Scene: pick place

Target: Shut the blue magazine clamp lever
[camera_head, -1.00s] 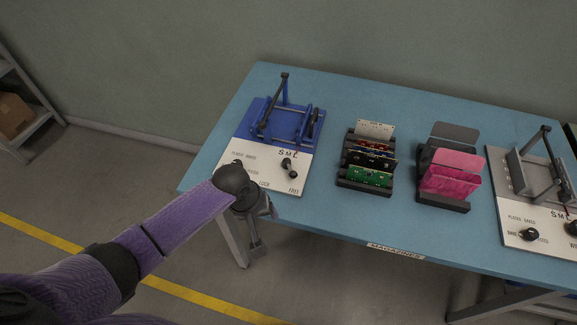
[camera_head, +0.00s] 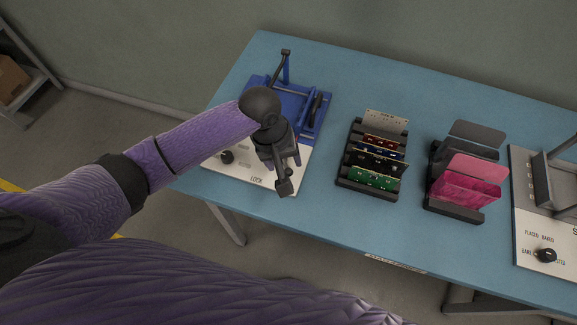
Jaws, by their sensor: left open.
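The blue magazine clamp (camera_head: 302,103) is mounted on a white-fronted panel (camera_head: 243,173) at the left end of the blue table. Its lever (camera_head: 286,68) stands upright at the back, with a dark cross grip on top. My left gripper (camera_head: 286,184) is open and empty over the front of the panel, in front of the clamp and apart from the lever. My left wrist and hand hide part of the clamp and most of the panel's knobs and lettering. My right gripper is not in view.
A rack of circuit boards (camera_head: 372,163) and a rack with pink and grey plates (camera_head: 464,183) stand in the table's middle. A grey clamp fixture (camera_head: 548,185) is at the right. Bare blue table (camera_head: 325,190) lies between the panel and the racks.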

